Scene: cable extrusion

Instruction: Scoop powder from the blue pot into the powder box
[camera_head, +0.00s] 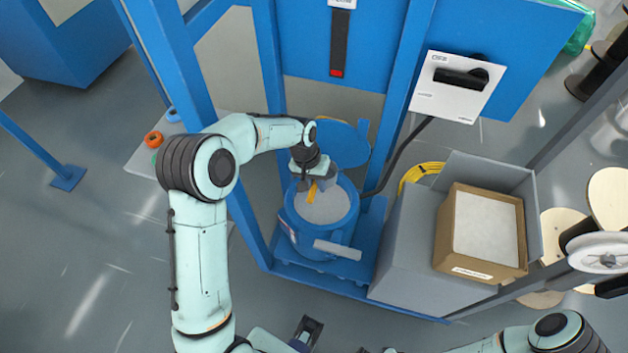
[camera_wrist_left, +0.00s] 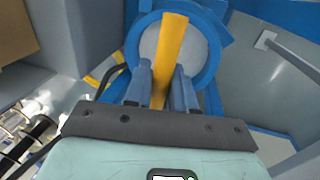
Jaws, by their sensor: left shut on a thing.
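The blue pot (camera_head: 287,222) stands open in the middle of the head view, with pale powder (camera_head: 328,206) inside. My left gripper (camera_head: 317,182) is over the pot's mouth, shut on a yellow scoop (camera_head: 311,193). The scoop's lower end reaches down to the powder; whether it carries any I cannot tell. In the left wrist view the yellow scoop (camera_wrist_left: 170,50) runs between the two fingers towards the round blue pot (camera_wrist_left: 215,58). The powder box (camera_head: 466,267), brown cardboard with whitish powder inside, is to the right of the pot. My right gripper is not clearly in view.
A white switch panel (camera_head: 455,87) with a black cable hangs above right. Yellow cable (camera_head: 415,176) and spools (camera_head: 597,252) are at the right.

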